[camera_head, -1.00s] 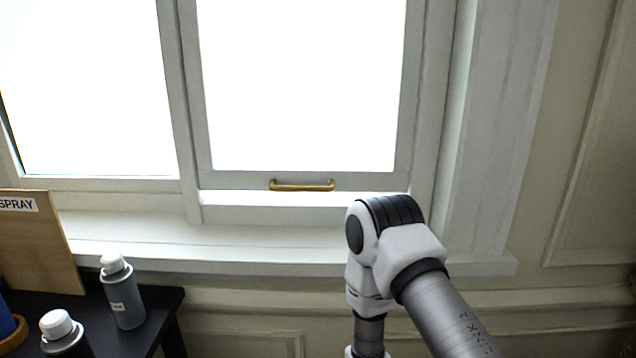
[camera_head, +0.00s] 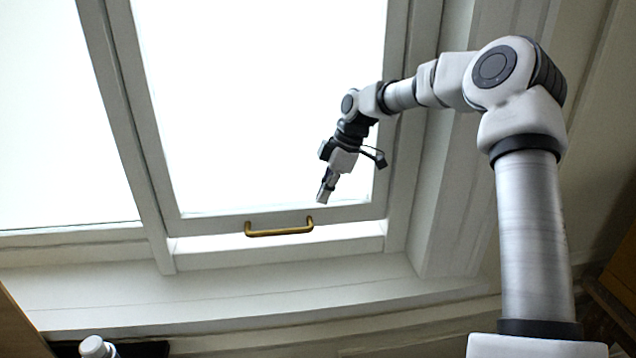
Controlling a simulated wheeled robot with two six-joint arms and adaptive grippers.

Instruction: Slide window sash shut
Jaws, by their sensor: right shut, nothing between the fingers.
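The window sash (camera_head: 220,223) is a pale grey frame around a bright pane on the right side of the window. A brass bar handle (camera_head: 279,231) is fixed on its bottom rail. A bright strip shows between that rail and the frame below it. My right gripper (camera_head: 322,200) is shut and empty. It points down in front of the lower pane, above and just right of the handle's right end. In the picture it is apart from the handle; its distance from the glass is hard to judge.
A wide pale sill (camera_head: 240,292) runs under the window. A fixed pane (camera_head: 60,120) is on the left. The space in front of the handle looks clear.

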